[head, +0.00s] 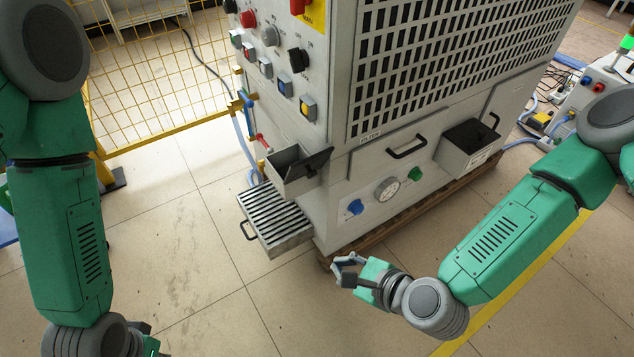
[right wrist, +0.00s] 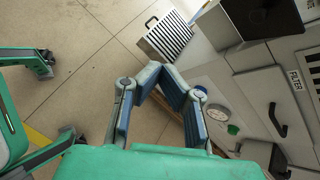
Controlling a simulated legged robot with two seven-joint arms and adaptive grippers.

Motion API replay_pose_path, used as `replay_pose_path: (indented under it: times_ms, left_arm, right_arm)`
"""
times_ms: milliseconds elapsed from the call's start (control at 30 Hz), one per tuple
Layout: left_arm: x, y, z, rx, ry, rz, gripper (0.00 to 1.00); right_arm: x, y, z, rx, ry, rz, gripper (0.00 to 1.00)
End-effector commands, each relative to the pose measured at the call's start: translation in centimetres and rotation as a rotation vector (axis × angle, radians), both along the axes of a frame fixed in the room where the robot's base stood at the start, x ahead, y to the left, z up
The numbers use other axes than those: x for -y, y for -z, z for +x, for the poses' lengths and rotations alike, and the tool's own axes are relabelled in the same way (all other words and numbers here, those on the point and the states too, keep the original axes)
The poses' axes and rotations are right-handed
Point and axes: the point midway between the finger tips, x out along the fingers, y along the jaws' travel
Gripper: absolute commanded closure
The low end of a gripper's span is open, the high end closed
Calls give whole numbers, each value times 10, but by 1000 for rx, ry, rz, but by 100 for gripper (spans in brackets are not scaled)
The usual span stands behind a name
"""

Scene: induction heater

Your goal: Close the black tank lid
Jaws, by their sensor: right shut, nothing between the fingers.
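The black tank lid (head: 309,164) stands tilted open on a small grey tank (head: 288,179) at the machine's front left corner. In the right wrist view the dark lid (right wrist: 262,14) shows at the top right, above the grey tank wall (right wrist: 222,29). My right gripper (head: 346,268) is shut and empty, low in front of the machine, below and to the right of the lid and apart from it. Its fingers (right wrist: 156,72) meet in the right wrist view. My left gripper (head: 150,345) is mostly cut off at the bottom left; its fingers cannot be made out.
A slatted tray (head: 276,220) with a handle juts out below the tank. The machine front (head: 345,190) carries a gauge (head: 387,189), blue and green knobs, a black handle (head: 407,147) and another open grey box (head: 468,148). A yellow mesh fence (head: 150,80) stands behind left. Floor in front is clear.

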Motion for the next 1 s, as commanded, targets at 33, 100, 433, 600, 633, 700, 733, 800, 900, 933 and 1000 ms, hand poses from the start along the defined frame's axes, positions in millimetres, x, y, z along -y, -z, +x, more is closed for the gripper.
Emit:
replay_pose_path:
  times_ms: [33,100,433,600,633,700,733,800,900,933,1000]
  left_arm:
    - [0,0,0,0,0,0,100]
    - [0,0,0,0,0,0,100]
    - [0,2,0,0,1,0,100]
    - [0,8,0,0,1,0,100]
    - [0,10,0,0,1,0,100]
    - [0,13,0,0,0,0,100]
    - [0,14,0,0,0,0,100]
    - [0,17,0,0,0,0,100]
    - [0,21,0,0,0,0,100]
    - [0,22,0,0,0,0,100]
    - [0,22,0,0,0,0,100]
  right_arm:
    - [3,-10,20,-16,124,110,100]
    - [8,-23,43,-35,259,248,100]
    - [18,-42,86,-61,469,485,100]
    - [4,-31,108,-57,465,481,100]
    - [1,-28,113,-57,465,481,100]
    - [-6,-22,126,-56,464,480,100]
    - [-9,-19,131,-58,464,479,100]
    - [-15,-14,143,-58,464,480,100]
    - [-23,-6,159,-58,463,480,100]
    - [-25,-6,164,-58,464,482,100]
    - [-30,-14,174,-59,463,483,100]
